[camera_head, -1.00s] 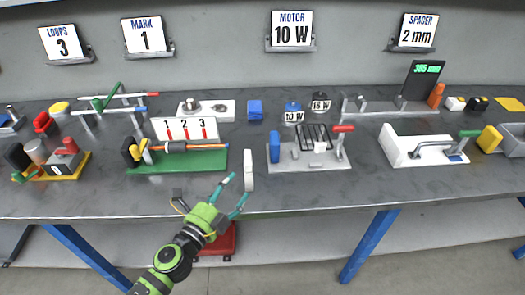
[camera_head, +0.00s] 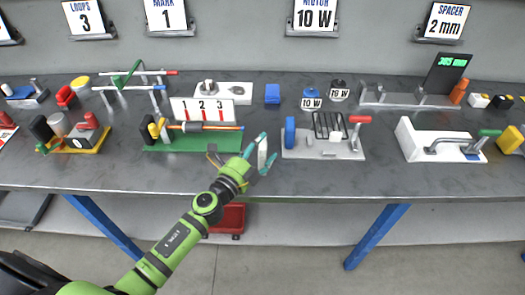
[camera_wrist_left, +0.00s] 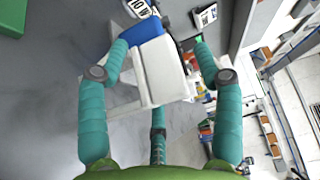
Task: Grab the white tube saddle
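The white tube saddle (camera_head: 262,155) is a small upright white block near the table's front edge, left of the grey fixture with the red handle. My left gripper (camera_head: 262,153) is at it, with one teal finger to each side. In the left wrist view the white saddle (camera_wrist_left: 165,72) lies between the fingertips (camera_wrist_left: 163,58). The fingers are spread around it, and a gap shows on the right side. Contact on the left side cannot be told. My right gripper is in neither view.
The grey fixture (camera_head: 300,151) with a blue cylinder stands just right of the saddle. The green base (camera_head: 170,145) with the 1-2-3 board stands to the left. A blue block (camera_head: 272,93) and two motors (camera_head: 311,98) are behind. The front table strip is mostly clear.

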